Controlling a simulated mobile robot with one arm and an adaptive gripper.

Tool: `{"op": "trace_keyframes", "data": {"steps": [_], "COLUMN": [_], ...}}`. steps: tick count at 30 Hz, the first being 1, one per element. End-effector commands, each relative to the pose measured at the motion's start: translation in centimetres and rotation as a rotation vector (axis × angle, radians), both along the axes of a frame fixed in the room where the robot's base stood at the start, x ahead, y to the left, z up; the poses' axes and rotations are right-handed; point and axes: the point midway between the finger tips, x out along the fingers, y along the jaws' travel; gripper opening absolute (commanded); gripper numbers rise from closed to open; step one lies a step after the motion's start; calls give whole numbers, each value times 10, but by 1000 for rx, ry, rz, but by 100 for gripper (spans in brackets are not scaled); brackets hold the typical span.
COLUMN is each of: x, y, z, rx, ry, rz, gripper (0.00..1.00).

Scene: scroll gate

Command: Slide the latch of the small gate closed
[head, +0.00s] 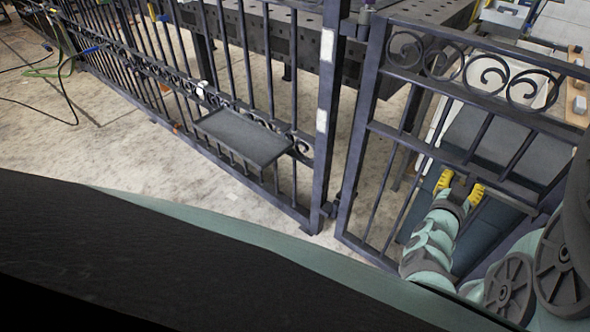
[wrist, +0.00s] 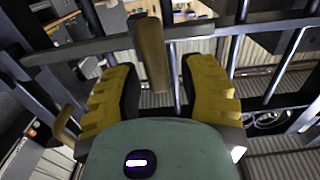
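The small gate (head: 357,130) is a dark metal frame with scrollwork at its top and upright bars, at the right of the head view. My gripper (head: 460,187), with yellow fingertips, is at the gate's lower bars. In the wrist view my gripper (wrist: 160,88) is open, its two yellow fingers wide apart. A tan-brown upright piece (wrist: 152,52), perhaps the latch handle, shows between the fingers with a gap on each side. I cannot tell how deep it sits between them. A dark rail (wrist: 225,28) crosses behind it. I cannot make out the latch in the head view.
A fence (head: 243,50) with upright bars and a grey shelf (head: 243,135) runs left from the gate post (head: 325,95). A perforated dark table (head: 425,12) stands behind. A curved tan piece (wrist: 66,127) is left of my fingers in the wrist view.

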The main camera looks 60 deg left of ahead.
Motion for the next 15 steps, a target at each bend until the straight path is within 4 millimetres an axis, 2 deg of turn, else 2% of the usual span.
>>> {"op": "trace_keyframes", "data": {"steps": [1, 11, 15], "x": [-1, 0, 0], "y": [1, 1, 1], "z": [0, 0, 0], "rx": [0, 0, 0], "ry": [0, 0, 0], "rz": [3, 2, 2], "gripper": [35, 1, 0]}}
